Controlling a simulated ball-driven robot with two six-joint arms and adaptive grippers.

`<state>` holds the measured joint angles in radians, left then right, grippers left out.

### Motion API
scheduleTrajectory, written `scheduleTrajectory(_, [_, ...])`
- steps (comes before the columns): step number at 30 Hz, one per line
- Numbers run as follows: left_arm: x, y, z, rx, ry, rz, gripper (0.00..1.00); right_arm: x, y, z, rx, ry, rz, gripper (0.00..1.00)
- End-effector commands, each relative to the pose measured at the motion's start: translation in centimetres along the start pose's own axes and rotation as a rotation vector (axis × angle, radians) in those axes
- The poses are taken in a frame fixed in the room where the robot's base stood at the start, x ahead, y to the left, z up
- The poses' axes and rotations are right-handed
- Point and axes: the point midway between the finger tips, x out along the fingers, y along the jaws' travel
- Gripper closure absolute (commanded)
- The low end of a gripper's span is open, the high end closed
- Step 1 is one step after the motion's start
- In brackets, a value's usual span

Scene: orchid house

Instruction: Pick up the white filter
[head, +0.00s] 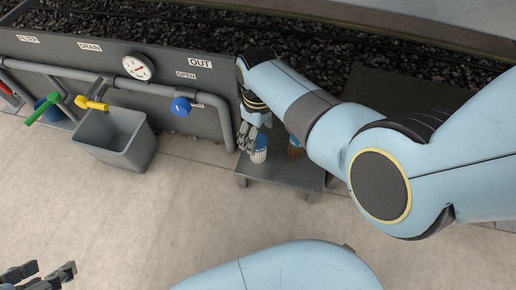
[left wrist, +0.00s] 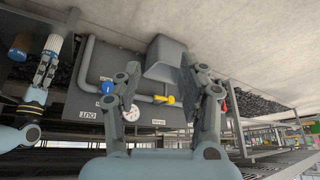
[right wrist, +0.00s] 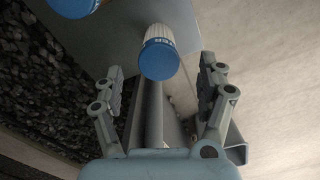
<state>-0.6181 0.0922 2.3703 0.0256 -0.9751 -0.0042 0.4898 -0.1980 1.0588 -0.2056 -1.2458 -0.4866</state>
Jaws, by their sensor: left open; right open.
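The white filter (head: 259,156) has a ribbed white body and a blue cap; it stands on a small grey stand (head: 262,184) in the head view. My right gripper (head: 247,138) is open right beside it, its fingers partly covering it. In the right wrist view the white filter (right wrist: 160,52) lies ahead, between the lines of the open fingers (right wrist: 161,70); I cannot tell whether they touch it. It also shows in the left wrist view (left wrist: 54,44). My left gripper (head: 40,277) is open and empty at the lower left, far from the filter.
A brown filter (left wrist: 20,46) with a blue cap stands close beside the white one. A grey bin (head: 116,138) stands under a yellow valve (head: 91,103). A blue valve (head: 181,106) and pipe (head: 218,103) are left of the stand. The floor in front is clear.

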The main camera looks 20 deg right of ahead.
Motion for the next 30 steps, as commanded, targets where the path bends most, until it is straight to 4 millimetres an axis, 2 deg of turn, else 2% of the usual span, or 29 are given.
scheduleTrajectory(6, [2.8, 0.1, 1.0, 0.001, 0.132, -0.009, 0.59, 2.0, 0.0, 0.1, 0.000, -0.004, -0.003, 0.26])
scheduleTrajectory(12, [4.3, 0.2, 1.6, 0.005, 0.271, -0.014, 0.59, 3.4, 0.1, 0.0, 0.000, -0.004, -0.003, 0.26])
scheduleTrajectory(19, [4.8, 0.4, 2.2, 0.013, 0.399, -0.017, 0.59, 4.7, 0.1, 0.0, 0.001, -0.003, -0.002, 0.26])
scheduleTrajectory(30, [4.7, 0.5, 2.2, 0.015, 0.434, -0.017, 0.59, 4.8, 0.1, -0.1, 0.001, -0.001, 0.000, 0.27])
